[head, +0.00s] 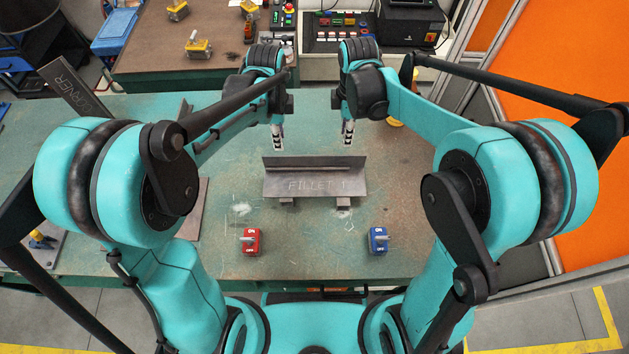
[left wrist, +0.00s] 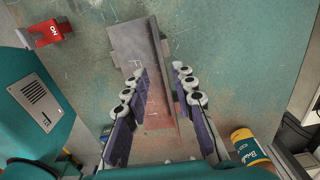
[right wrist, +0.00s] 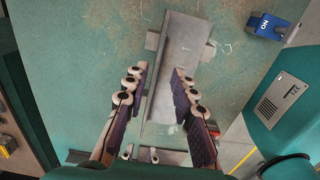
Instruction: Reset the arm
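My left gripper (head: 278,138) and my right gripper (head: 348,134) hang over the green table, just behind a grey steel workpiece marked "FILLET 1" (head: 315,184). In the left wrist view my left gripper (left wrist: 160,76) has its fingers apart with nothing held. The workpiece (left wrist: 134,48) lies below and beyond its fingertips. In the right wrist view my right gripper (right wrist: 159,75) is also open and empty. The workpiece (right wrist: 178,50) shows beyond and between its fingers, apparently on the table below. Both arms are bent forward over the table.
A red switch box (head: 251,241) and a blue switch box (head: 378,240) stand on the table's near side. A plate marked "CORNER" (head: 75,88) stands at the left.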

